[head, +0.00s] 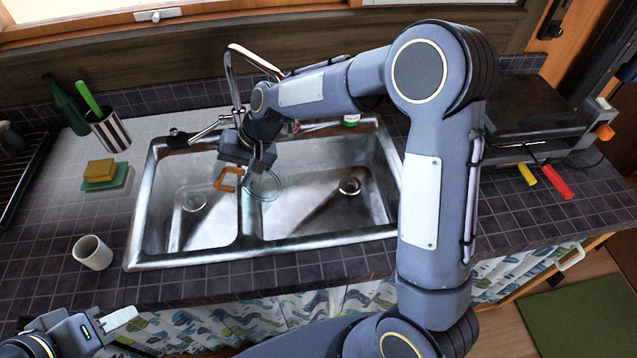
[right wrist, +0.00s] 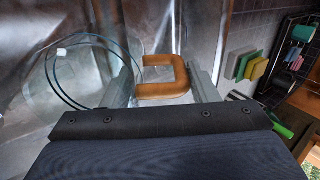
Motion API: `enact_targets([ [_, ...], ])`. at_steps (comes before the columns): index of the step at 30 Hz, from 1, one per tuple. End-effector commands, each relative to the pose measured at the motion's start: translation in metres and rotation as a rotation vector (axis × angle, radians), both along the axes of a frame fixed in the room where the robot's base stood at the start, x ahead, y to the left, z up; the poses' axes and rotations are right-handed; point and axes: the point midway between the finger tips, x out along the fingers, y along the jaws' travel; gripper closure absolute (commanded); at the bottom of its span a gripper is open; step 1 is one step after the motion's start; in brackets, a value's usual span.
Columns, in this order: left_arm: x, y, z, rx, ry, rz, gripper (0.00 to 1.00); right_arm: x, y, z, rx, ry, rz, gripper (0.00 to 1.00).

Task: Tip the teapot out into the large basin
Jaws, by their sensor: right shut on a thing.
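The clear glass teapot (head: 266,187) with an orange handle (head: 228,180) hangs over the sink, near the divider and the left part of the large basin (head: 335,222). My right gripper (head: 243,167) is shut on the handle. In the right wrist view the handle (right wrist: 182,78) sits between the fingers of the right gripper (right wrist: 163,88), with the round glass body (right wrist: 62,85) to the left. I cannot tell the teapot's exact tilt or whether anything is in it. My left gripper (head: 118,325) is at the lower left, away from the teapot; its jaw state is unclear.
The smaller basin (head: 190,205) lies left of the divider. The faucet (head: 231,80) rises behind the sink. A white cup (head: 93,252), sponges (head: 103,172), a striped metal cup (head: 108,131) and a green bottle (head: 64,106) stand to the left. A grill (head: 530,120) stands right.

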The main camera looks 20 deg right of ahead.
Motion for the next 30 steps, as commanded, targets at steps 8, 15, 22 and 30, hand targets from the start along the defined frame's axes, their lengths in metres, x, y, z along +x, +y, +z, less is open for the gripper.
enact_targets([
  [8,0.000,0.000,0.047,0.000,0.000,0.000,0.64,0.004,0.022,0.009,-0.122,0.028,0.004,0.93],
  [15,0.000,0.000,0.047,0.000,0.000,0.000,0.64,0.010,0.047,-0.011,-0.310,0.065,0.001,0.93],
  [22,0.000,0.000,0.047,0.000,0.000,0.000,0.64,0.015,0.062,-0.023,-0.478,0.107,-0.007,0.93],
  [30,0.000,0.000,0.048,0.000,0.000,0.000,0.64,0.016,0.067,-0.027,-0.547,0.125,-0.009,0.93],
])
